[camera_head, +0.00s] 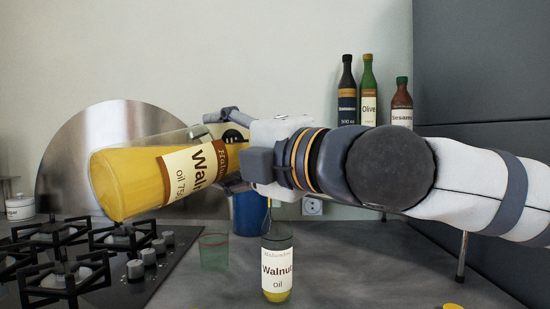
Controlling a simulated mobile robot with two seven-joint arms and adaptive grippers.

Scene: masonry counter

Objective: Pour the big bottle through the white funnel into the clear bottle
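The big bottle (130,182), labelled walnut oil and full of yellow oil, is tipped nearly level with its base to the left. My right gripper (226,150) is shut around it; the neck is hidden behind the gripper and wrist. The clear bottle (277,270) stands upright on the counter below the wrist, with a walnut oil label and yellow oil at its bottom. A thin yellow line (269,204) shows above it, apparently a stream of oil. The white funnel cannot be made out. My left gripper is not in view.
A greenish glass (214,252) stands left of the clear bottle, with a blue container (249,214) behind. A gas hob (90,260) is at the left. Several dark or green bottles (368,92) stand at the back right. The counter (370,265) at right is mostly clear.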

